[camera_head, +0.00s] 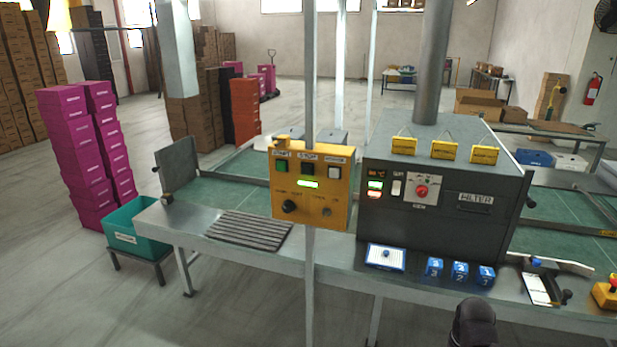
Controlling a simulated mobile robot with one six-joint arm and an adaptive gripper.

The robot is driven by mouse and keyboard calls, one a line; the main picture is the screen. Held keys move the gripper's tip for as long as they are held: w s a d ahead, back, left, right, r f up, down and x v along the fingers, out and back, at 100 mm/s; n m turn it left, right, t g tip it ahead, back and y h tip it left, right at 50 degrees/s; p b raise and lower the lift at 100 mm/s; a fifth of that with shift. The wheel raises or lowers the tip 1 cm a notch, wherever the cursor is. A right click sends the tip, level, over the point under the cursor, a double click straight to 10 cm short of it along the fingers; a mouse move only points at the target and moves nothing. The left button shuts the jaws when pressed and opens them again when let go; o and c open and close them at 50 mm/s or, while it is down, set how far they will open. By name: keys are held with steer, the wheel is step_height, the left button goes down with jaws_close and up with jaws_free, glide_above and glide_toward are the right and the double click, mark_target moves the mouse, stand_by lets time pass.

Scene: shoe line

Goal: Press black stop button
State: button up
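The yellow control box (341,193) is mounted on a metal post in front of the conveyor. The black stop button (307,169) is at the middle of its upper row, under a label that appears to read STOP. A green button (281,166) is to its left and a white button (334,173) to its right. A lit green lamp (308,184) is just below the black button. Nothing covers the black button. A dark rounded part at the bottom edge looks like my arm; no gripper fingers show.
A dark machine (440,170) with a red knob (421,191) stands right of the box. A teal bin (136,238) is at left. A yellow box with a red button (606,293) is at far right.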

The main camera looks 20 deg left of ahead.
stand_by(0.4)
jaws_close()
stand_by(1.1)
